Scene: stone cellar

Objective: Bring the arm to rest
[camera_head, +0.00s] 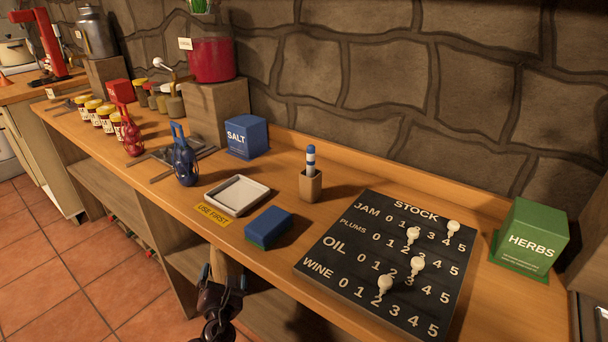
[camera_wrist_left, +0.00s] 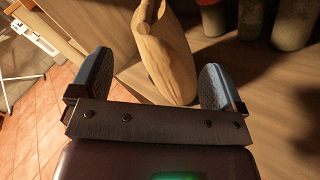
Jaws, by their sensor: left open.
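My left gripper (camera_head: 224,280) is in front of the counter's front edge, low in the head view, below the yellow label and the blue sponge. Its jaws are open. In the left wrist view the two blue-grey fingertips (camera_wrist_left: 155,82) stand wide apart. A tan, sack-like thing (camera_wrist_left: 163,48) shows between and beyond them; I cannot tell whether it touches a finger. My right gripper is in neither view.
The wooden counter (camera_head: 345,178) holds a black stock board (camera_head: 335,255), white tray (camera_head: 237,194), blue sponge (camera_head: 268,226), pen holder (camera_head: 310,186), salt box (camera_head: 246,138) and herbs box (camera_head: 528,240). Shelves lie below the counter. Tiled floor (camera_head: 75,265) is open at left.

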